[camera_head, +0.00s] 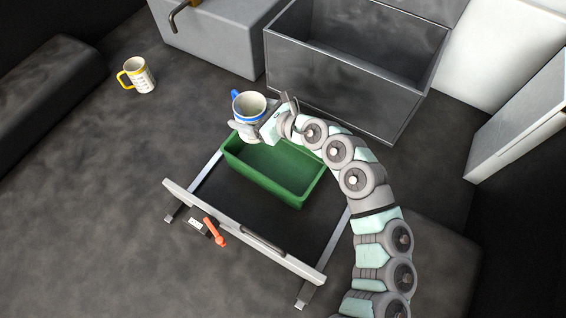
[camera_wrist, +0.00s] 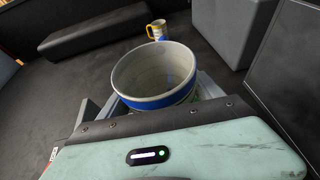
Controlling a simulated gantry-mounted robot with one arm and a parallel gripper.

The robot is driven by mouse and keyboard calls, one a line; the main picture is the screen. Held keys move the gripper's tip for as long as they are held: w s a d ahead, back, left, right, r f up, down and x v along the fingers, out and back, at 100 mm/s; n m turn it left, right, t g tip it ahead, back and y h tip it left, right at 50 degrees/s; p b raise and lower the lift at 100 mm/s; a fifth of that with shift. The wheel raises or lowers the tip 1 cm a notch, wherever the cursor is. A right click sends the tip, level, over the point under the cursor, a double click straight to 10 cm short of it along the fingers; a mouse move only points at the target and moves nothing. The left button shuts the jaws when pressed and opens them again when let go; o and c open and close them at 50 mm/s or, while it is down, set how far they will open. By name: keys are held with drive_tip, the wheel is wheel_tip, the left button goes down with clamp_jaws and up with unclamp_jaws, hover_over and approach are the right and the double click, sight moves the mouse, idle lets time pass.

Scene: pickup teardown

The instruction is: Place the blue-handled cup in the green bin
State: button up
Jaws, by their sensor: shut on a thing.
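The blue-handled cup (camera_head: 250,107) is white with a blue band, and its blue handle points up and left in the head view. My gripper (camera_head: 248,128) is shut on this cup and holds it upright, above or just behind the back left end of the green bin. In the wrist view the cup (camera_wrist: 154,78) fills the middle, and its open top looks empty. The handle is hidden there. The green bin (camera_head: 262,184) is open and empty where I see inside; it sits within a pulled-out drawer frame.
A white cup with a yellow handle (camera_head: 141,76) stands on the dark floor at the left; it also shows in the wrist view (camera_wrist: 158,31). A large grey open box (camera_head: 335,98) stands behind the bin. A red-handled item (camera_head: 214,232) lies by the drawer front (camera_head: 240,232).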

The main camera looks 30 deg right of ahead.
drive_tip(key=shift+w+d+r+m+t+h, duration=0.2)
drive_tip(key=shift+d+m+h, duration=0.1)
drive_tip(key=shift+d, duration=0.35)
drive_tip(key=shift+w+d+r+m+t+h, duration=0.1)
drive_tip(key=shift+w+d+m+t+h, duration=0.15)
drive_tip(key=shift+d, duration=0.35)
drive_tip(key=b, duration=0.4)
hover_over(262, 155)
wheel_tip(262, 155, down, 14)
wheel_tip(262, 155, down, 5)
drive_tip(key=shift+d+r, duration=0.1)
drive_tip(key=shift+r, duration=0.05)
drive_tip(key=shift+f, duration=0.35)
drive_tip(key=shift+f, duration=0.2)
drive_tip(key=o, duration=1.4)
drive_tip(key=shift+r, duration=0.1)
